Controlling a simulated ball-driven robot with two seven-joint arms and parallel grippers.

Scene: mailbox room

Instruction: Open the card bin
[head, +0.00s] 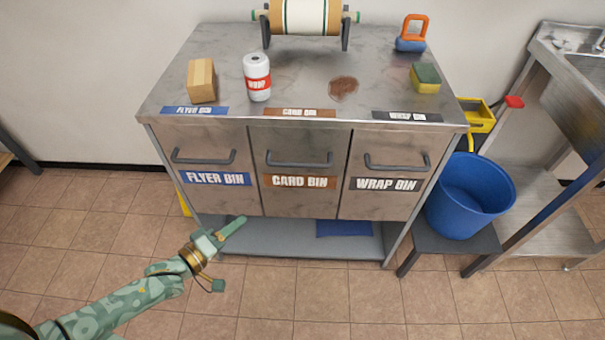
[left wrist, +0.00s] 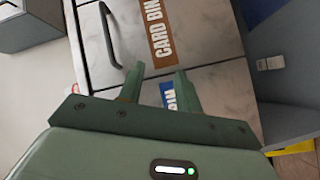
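The card bin (head: 297,142) is the middle of three metal bin fronts in the cabinet. It has an orange-brown label and a grey bar handle (head: 298,162), and looks closed. In the left wrist view the card bin label (left wrist: 158,32) and its handle (left wrist: 110,38) show beyond the fingers. My left gripper (head: 236,225) is low in front of the cabinet, below the bin fronts and left of the card bin. In the left wrist view my left gripper (left wrist: 158,69) has its fingers apart with nothing between them. My right gripper is not in view.
The flyer bin (head: 205,145) is left and the wrap bin (head: 390,150) right, both with bar handles. A blue bucket (head: 468,200) stands right. The floor in front is clear.

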